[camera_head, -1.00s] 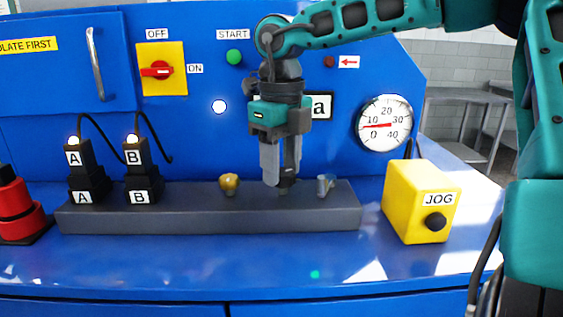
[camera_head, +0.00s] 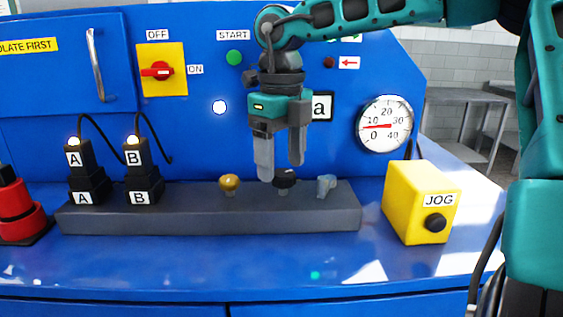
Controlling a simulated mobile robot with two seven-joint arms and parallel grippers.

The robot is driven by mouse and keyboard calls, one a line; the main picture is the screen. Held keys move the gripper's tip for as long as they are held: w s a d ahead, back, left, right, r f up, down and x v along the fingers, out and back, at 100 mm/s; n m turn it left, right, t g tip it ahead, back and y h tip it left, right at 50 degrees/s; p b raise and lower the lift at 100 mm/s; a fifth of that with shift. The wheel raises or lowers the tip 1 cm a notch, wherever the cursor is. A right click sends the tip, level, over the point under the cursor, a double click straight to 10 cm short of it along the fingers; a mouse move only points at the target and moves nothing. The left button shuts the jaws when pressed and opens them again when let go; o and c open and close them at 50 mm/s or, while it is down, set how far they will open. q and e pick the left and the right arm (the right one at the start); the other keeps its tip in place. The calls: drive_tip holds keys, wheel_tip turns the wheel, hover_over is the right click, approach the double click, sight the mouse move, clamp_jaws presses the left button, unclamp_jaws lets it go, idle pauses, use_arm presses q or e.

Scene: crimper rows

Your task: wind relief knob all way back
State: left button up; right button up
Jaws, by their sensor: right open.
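A black knob (camera_head: 285,178) stands on the dark grey bar between a gold knob (camera_head: 229,183) on its left and a grey-blue knob (camera_head: 326,185) on its right. None of these knobs carries a readable label. My right gripper (camera_head: 281,172) points down just above the black knob, open and empty, its fingers spread. The longer-looking finger hangs left of the knob, the other above its right side. The round gauge (camera_head: 385,125) has its red needle pointing left, close to 10. My left gripper is out of view.
The grey bar (camera_head: 190,220) also carries two black plugs marked A (camera_head: 88,190) and B (camera_head: 143,190) with cables. A yellow JOG box (camera_head: 420,205) stands right of the bar. A red and black stacked part (camera_head: 20,215) is at the left. The blue front surface is clear.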

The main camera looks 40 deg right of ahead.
sight(282, 172)
wheel_tip(282, 172, up, 12)
drive_tip(key=p, duration=0.1)
drive_tip(key=shift+f, duration=0.15)
idle(0.6)
